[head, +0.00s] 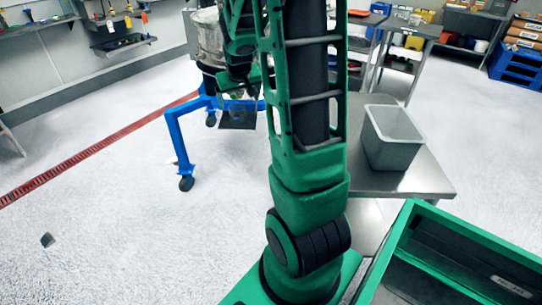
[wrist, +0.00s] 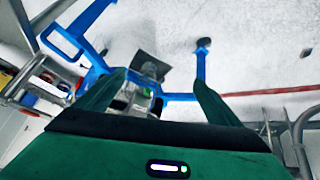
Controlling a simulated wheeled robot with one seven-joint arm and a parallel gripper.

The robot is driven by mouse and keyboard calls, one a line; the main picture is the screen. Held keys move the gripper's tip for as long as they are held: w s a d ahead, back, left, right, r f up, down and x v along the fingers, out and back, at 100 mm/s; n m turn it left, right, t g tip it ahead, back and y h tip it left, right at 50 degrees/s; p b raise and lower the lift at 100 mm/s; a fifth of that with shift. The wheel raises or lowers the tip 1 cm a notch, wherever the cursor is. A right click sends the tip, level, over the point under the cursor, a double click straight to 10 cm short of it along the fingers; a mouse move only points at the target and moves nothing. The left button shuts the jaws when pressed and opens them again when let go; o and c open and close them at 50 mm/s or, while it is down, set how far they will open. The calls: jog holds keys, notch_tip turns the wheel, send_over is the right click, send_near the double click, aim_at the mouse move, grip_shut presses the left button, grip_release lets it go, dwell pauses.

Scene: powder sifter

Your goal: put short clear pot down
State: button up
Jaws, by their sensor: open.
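My gripper (wrist: 160,77) is open, with its two green fingers wide apart in the wrist view. A metal sifter machine (wrist: 138,97) on a blue wheeled frame (wrist: 177,97) shows beyond the fingers. Nothing is clearly held between them. In the head view the machine's grey drum (head: 207,38) stands behind my arm, which hides much of it. A dark flat plate (head: 237,119) shows low under the drum, and it also shows in the wrist view (wrist: 146,64). I cannot make out the short clear pot in either view.
A grey bin (head: 392,137) stands on a steel table (head: 425,178) right of my arm. A green-rimmed bin (head: 475,238) is at the lower right. The wall shelf (head: 40,27) is at upper left. The pale floor at left is mostly open, with a red drain strip (head: 90,152).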

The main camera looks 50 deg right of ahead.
jog(key=s+a+r+g+y, duration=0.1)
jog(key=s+a, duration=0.5)
jog(key=s, duration=0.4)
jog(key=s+a+r+g+y, duration=0.1)
jog(key=s+a+g+y, duration=0.1)
jog(key=s+a, duration=0.5)
jog(key=s+a+r+g+y, duration=0.1)
jog(key=s+a, duration=0.5)
jog(key=s, duration=0.8)
jog(key=shift+a+r+m+g, duration=0.2)
jog(key=shift+m+g, duration=0.1)
jog(key=shift+g, duration=0.3)
jog(key=shift+w, duration=0.1)
jog(key=shift+w+f, duration=0.3)
jog(key=shift+w, duration=0.35)
